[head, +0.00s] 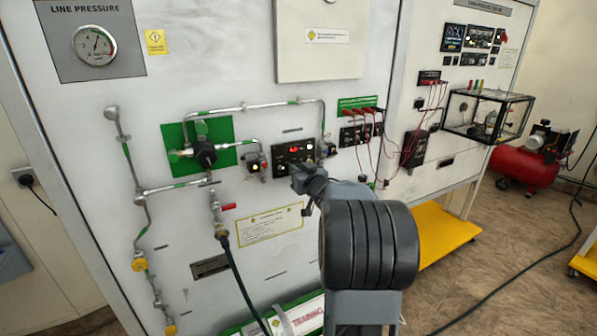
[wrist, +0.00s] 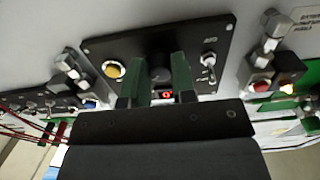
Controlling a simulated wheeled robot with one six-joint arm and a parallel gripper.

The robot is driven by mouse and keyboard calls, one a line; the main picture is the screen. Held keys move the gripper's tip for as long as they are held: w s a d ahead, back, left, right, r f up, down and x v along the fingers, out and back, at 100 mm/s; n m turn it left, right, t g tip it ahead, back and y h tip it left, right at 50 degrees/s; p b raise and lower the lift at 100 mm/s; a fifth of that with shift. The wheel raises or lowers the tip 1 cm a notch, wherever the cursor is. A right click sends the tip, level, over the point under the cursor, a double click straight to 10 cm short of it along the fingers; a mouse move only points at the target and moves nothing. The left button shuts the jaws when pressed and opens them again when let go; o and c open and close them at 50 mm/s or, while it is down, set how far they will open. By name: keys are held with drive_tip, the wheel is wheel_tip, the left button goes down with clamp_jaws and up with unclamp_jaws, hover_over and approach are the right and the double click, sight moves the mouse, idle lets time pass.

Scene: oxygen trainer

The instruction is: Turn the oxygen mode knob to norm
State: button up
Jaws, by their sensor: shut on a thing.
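The oxygen control panel (wrist: 120,45) is a small black plate with a yellow button, a toggle switch and a red lit display; it also shows in the head view (head: 281,151). The dark round mode knob (wrist: 160,73) sits in the middle of the plate in the wrist view. My gripper (wrist: 161,66) has its two green fingers on either side of the knob and is shut on it. In the head view my gripper (head: 298,172) reaches the panel's lower edge and hides the knob. I cannot read which setting the knob points to.
A green-backed valve (head: 205,152) with pipes is left of the panel. A red-handled valve (head: 222,207) with a black hose hangs below it. Red leads (head: 372,145) hang at the right. In the wrist view, fittings (wrist: 72,68) crowd both sides.

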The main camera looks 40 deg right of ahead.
drive_tip(key=shift+c, duration=0.4)
drive_tip(key=shift+f+n+b, duration=0.1)
drive_tip(key=shift+n+b, duration=0.2)
drive_tip(key=n+b, duration=1.3)
drive_tip(key=n, duration=0.8)
drive_tip(key=shift+b, duration=0.4)
drive_tip(key=shift+n, duration=0.3)
drive_tip(key=shift+r, duration=0.2)
drive_tip(key=o, duration=0.9)
